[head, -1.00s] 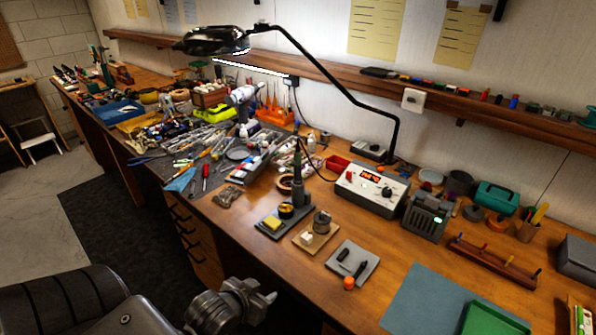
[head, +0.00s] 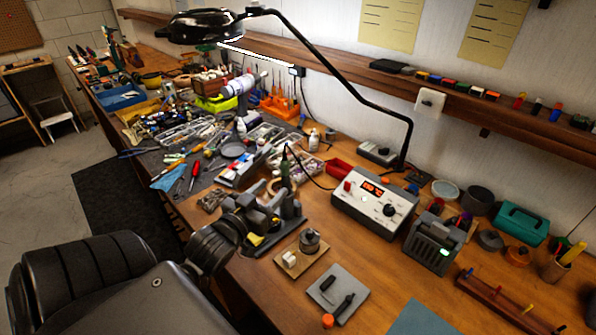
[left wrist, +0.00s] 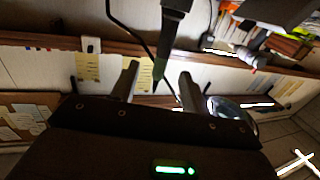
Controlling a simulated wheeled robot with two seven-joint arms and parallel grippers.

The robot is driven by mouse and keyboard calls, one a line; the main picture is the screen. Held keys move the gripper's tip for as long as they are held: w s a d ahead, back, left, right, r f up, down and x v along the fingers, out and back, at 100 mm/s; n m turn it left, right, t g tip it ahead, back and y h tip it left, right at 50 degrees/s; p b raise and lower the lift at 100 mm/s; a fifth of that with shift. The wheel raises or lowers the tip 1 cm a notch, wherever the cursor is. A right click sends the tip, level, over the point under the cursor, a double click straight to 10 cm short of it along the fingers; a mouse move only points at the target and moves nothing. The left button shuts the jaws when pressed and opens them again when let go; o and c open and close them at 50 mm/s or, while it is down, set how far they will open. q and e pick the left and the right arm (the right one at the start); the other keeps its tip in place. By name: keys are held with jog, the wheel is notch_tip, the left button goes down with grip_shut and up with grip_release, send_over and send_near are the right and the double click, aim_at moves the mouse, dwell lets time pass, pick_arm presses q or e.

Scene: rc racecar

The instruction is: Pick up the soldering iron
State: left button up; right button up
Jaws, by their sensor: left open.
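The soldering iron (head: 286,166) stands upright in its dark stand (head: 290,222) on the bench, its dark handle topped by a greenish end with a cable. My left gripper (head: 262,207) is open right beside the stand, on its near left side, and hides part of the stand and the lower iron. In the left wrist view, which looks upside down, the iron (left wrist: 172,32) comes in from the top. Its greenish end lies in the picture between the two spread fingers of my left gripper (left wrist: 157,80). Contact does not show. My right gripper is out of view.
The white soldering station (head: 375,205) is right of the stand. A small wooden board (head: 290,268) and a grey pad (head: 350,280) lie in front. A black lamp arm (head: 350,90) arches above. Clutter of tools fills the bench to the left.

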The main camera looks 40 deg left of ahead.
aim_at(283, 175)
pick_arm(q)
jog(key=shift+w+a+r, duration=0.15)
jog(key=shift+w+r, duration=0.05)
jog(key=shift+w, duration=0.3)
jog(key=shift+w+a+r, duration=0.15)
jog(key=shift+w+r, duration=0.05)
jog(key=shift+w, duration=0.25)
jog(key=w, duration=0.2)
jog(key=shift+w+a+f+p, duration=0.15)
jog(key=shift+w+a+p, duration=0.15)
jog(key=shift+p, duration=0.05)
jog(key=shift+w, duration=0.25)
jog(key=w+p, duration=0.1)
jog(key=w, duration=0.1)
jog(key=w+a+p, duration=0.1)
jog(key=w, duration=0.1)
jog(key=shift+w+f, duration=0.15)
jog(key=shift+w, duration=0.3)
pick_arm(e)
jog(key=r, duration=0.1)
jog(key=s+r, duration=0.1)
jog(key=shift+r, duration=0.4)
